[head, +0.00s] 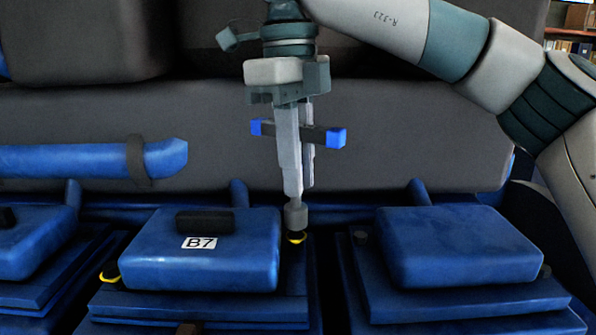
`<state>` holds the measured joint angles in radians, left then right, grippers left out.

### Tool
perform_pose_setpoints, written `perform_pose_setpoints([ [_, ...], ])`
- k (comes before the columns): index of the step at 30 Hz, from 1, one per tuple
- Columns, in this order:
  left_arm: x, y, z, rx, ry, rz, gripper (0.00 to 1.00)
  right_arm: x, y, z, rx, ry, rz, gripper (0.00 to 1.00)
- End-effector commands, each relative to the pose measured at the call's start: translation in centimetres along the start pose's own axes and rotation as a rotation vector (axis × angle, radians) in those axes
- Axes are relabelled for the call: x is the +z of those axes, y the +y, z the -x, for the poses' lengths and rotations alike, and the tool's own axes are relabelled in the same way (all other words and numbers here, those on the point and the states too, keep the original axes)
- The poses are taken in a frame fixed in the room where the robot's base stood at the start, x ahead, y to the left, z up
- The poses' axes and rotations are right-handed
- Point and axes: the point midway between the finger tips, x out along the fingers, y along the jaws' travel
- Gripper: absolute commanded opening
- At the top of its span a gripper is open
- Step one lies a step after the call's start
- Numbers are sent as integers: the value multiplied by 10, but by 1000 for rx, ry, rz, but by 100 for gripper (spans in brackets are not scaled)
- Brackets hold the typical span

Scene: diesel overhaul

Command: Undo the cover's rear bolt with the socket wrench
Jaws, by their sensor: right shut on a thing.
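The blue cover labelled B7 (200,265) sits in the middle of the head view, with a black handle (205,221) on top. A bolt with a yellow ring (297,238) is at its right rear corner. My right gripper (300,188) points down above that corner, shut on the socket wrench. The wrench has a dark crossbar with blue ends (336,138), and its grey socket (296,216) is at the bolt's head. The bolt head is mostly hidden under the socket, so I cannot tell how fully it is seated. My left gripper is out of view.
Another yellow-ringed bolt (110,272) is at the B7 cover's left side. Similar blue covers stand to the right (460,250) and far left (35,240). A blue pipe (80,160) runs along the dark engine wall behind. A dark gap separates B7 from the right cover.

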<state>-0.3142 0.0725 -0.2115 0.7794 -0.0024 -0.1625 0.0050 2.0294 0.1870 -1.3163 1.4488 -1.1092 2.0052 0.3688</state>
Motion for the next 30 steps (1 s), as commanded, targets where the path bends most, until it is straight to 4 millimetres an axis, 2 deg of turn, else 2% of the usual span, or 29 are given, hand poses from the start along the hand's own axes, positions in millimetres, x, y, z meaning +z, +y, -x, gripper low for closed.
perform_pose_setpoints([
  [11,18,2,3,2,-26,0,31,-1,1,0,-1,-1,2,0],
  [13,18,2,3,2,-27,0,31,-1,1,0,-1,-1,2,0],
  [16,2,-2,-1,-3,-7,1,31,-1,1,0,-1,-1,3,0],
  [30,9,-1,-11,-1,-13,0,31,0,1,-18,-1,-1,3,0],
])
